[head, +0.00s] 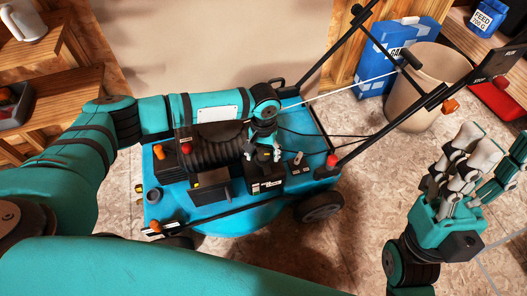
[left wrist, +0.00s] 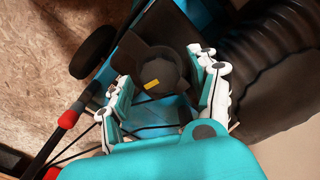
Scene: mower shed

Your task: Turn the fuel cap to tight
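The teal mower (head: 225,215) stands on the floor in the head view. My left gripper (head: 264,154) is over the mower's dark engine parts, pointing down. In the left wrist view a dark round cap (left wrist: 160,72) with a yellow mark sits between the white-padded fingers of that gripper (left wrist: 162,75). The fingers are open on both sides of the cap, with gaps visible; contact cannot be seen.
Black ribbed housing (left wrist: 270,75) lies close to the left gripper. The mower's handle (head: 400,125) rises to the right. A beige bucket (head: 422,85) and a blue box (head: 385,60) stand behind it. Wooden shelves (head: 60,85) are at left. Floor right of the mower is clear.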

